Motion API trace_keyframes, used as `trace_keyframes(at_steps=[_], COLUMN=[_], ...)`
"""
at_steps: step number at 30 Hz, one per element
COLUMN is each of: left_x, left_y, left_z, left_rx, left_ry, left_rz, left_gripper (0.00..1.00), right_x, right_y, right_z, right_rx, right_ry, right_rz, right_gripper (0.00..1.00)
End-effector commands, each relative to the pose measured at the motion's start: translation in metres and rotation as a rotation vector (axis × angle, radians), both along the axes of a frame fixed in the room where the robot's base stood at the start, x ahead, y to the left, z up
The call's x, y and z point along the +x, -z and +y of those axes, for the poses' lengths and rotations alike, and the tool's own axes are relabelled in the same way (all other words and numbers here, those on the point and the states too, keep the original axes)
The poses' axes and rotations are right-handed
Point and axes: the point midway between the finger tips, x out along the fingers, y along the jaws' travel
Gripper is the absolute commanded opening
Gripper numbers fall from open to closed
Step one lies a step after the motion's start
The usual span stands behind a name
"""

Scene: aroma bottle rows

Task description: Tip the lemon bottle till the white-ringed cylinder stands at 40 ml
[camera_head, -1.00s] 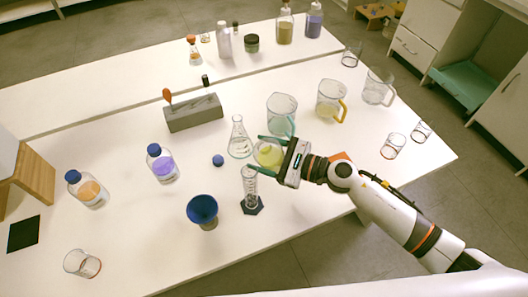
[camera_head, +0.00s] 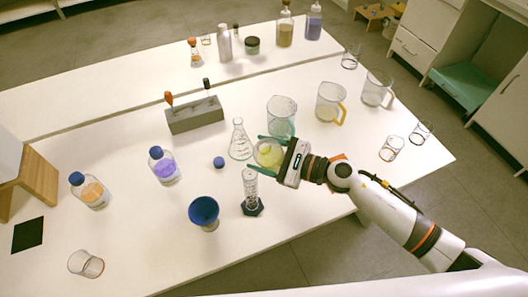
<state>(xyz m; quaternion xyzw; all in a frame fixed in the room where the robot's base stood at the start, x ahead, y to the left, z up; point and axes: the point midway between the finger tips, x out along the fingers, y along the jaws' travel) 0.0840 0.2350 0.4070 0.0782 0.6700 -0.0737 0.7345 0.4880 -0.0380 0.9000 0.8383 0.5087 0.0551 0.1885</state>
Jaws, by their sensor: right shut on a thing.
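My right gripper (camera_head: 262,154) is shut on the lemon bottle (camera_head: 270,154), a clear bottle with yellow liquid, above the table. The bottle looks tilted, but its mouth is hard to make out. The clear measuring cylinder (camera_head: 250,188) stands upright on a dark six-sided base, just below and left of the gripper in the picture. Its white ring, its marks and any liquid level are too small to read. My left gripper is not in view.
A conical flask (camera_head: 239,146) stands close behind the gripper, with a beaker (camera_head: 281,115) beyond it. A blue funnel (camera_head: 204,211) stands left of the cylinder. A loose blue cap (camera_head: 219,162) and the purple bottle (camera_head: 163,167) are further left.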

Motion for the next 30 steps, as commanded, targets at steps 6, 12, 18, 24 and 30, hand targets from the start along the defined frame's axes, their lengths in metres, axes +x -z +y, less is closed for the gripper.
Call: trace_keyframes(at_steps=[6,12,18,24,30], left_x=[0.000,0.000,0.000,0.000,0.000], left_y=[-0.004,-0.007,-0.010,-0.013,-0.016], left_z=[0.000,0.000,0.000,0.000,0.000], left_rx=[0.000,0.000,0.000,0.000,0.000], left_ry=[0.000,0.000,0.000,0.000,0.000], left_rz=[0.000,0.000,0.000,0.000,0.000], left_gripper=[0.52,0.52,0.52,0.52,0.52], right_x=[0.000,0.000,0.000,0.000,0.000], right_y=[-0.005,-0.007,-0.010,-0.012,-0.015], right_z=[0.000,0.000,0.000,0.001,0.001], right_rx=[-0.003,-0.005,-0.009,-0.012,-0.015], right_ry=[0.000,0.000,0.000,0.001,0.000], right_rz=[-0.006,-0.009,-0.013,-0.015,-0.019], right_gripper=[0.28,0.28,0.28,0.28,0.28])
